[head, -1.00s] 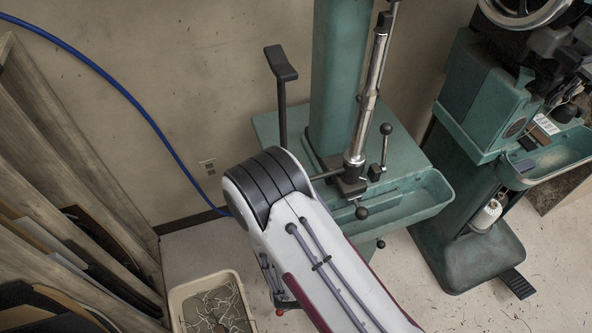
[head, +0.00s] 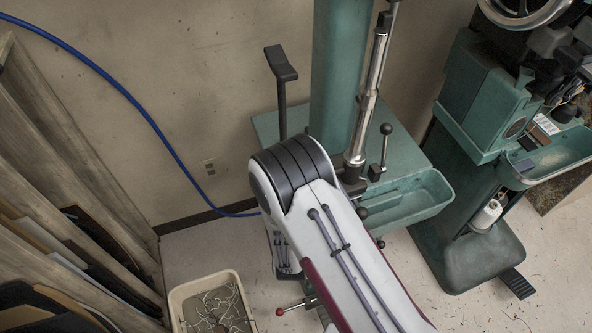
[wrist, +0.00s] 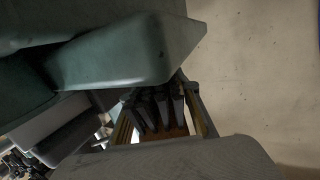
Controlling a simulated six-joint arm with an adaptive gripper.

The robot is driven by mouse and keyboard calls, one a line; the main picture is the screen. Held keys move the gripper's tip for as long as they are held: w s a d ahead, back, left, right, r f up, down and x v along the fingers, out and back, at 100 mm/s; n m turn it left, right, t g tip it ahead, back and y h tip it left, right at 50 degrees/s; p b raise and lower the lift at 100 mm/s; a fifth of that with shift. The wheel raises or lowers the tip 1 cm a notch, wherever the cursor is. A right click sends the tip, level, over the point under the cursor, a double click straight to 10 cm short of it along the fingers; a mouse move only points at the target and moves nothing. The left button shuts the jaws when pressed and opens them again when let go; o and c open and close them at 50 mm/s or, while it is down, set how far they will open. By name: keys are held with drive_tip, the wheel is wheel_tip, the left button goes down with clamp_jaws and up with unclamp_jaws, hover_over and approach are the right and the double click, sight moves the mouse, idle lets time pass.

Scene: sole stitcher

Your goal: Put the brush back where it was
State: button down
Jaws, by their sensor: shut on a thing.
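I cannot make out the brush in either view. My gripper is not clearly visible. In the head view my arm covers the area in front of the green machine, and the arm's end is hidden. In the wrist view a pale grey rounded surface fills the bottom edge, and several dark upright bars with a brownish patch between them show in the middle. I cannot tell what these are.
The green machine's tray (head: 412,197) lies just right of my arm. A second green machine (head: 470,215) stands further right. A tub of scraps (head: 178,310) and leaning wooden boards (head: 65,180) are at left. A red-knobbed lever (head: 297,306) sticks out beside my arm.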

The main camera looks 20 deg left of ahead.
drive_tip(key=shift+w+a, duration=0.2)
drive_tip(key=shift+w, duration=0.5)
drive_tip(key=shift+w+a+f, duration=0.1)
drive_tip(key=shift+w+a, duration=0.1)
drive_tip(key=shift+w, duration=0.1)
drive_tip(key=shift+s+f, duration=0.1)
drive_tip(key=shift+f, duration=0.5)
drive_tip(key=shift+f, duration=0.15)
drive_tip(key=c, duration=1.5)
unclamp_jaws()
drive_tip(key=shift+s+d, duration=0.1)
drive_tip(key=shift+s, duration=0.05)
drive_tip(key=v, duration=1.1)
drive_tip(key=shift+s, duration=0.3)
